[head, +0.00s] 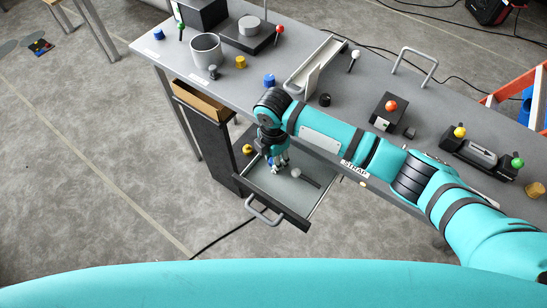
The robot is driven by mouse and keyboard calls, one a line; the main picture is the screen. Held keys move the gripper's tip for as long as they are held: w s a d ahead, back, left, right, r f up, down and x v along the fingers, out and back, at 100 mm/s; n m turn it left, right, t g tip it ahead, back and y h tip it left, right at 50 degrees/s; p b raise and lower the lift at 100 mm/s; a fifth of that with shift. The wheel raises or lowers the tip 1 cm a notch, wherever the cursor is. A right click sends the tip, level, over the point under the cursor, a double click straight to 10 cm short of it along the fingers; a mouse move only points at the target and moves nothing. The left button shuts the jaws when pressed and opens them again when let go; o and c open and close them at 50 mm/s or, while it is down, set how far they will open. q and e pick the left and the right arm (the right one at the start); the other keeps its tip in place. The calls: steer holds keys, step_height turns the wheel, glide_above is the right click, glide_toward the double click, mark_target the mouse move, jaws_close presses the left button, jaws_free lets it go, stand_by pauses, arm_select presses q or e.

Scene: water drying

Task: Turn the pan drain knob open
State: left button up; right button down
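A shallow grey pan or drawer (262,186) with a front handle is pulled out below the bench edge. I cannot tell which part is the pan drain knob. A small yellow knob (248,149) sits at the pan's back left, and a small grey round piece with a dark bar (305,178) lies inside the pan. My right gripper (278,166) points down over the back of the pan, between these two pieces. Its fingers are small and partly hidden by the wrist, so their opening and any contact are unclear. My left gripper is out of view.
The grey bench (345,75) holds a grey mug (206,50), a black knob (325,99), a black box with a red knob (390,105), and a device with yellow and green knobs (480,153). Floor in front is clear.

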steer(key=shift+r+m+p, duration=0.25)
steer(key=shift+m+p, duration=0.35)
steer(key=shift+p, duration=0.2)
steer(key=m+p, duration=0.5)
steer(key=shift+m+p, duration=0.9)
steer(key=m+p, duration=0.3)
steer(key=m, duration=0.2)
steer(key=shift+a+p, duration=0.1)
steer(key=shift+p, duration=0.25)
steer(key=m+p, duration=0.2)
steer(key=m, duration=0.2)
steer(key=shift+f+m, duration=0.1)
steer(key=shift+m, duration=0.2)
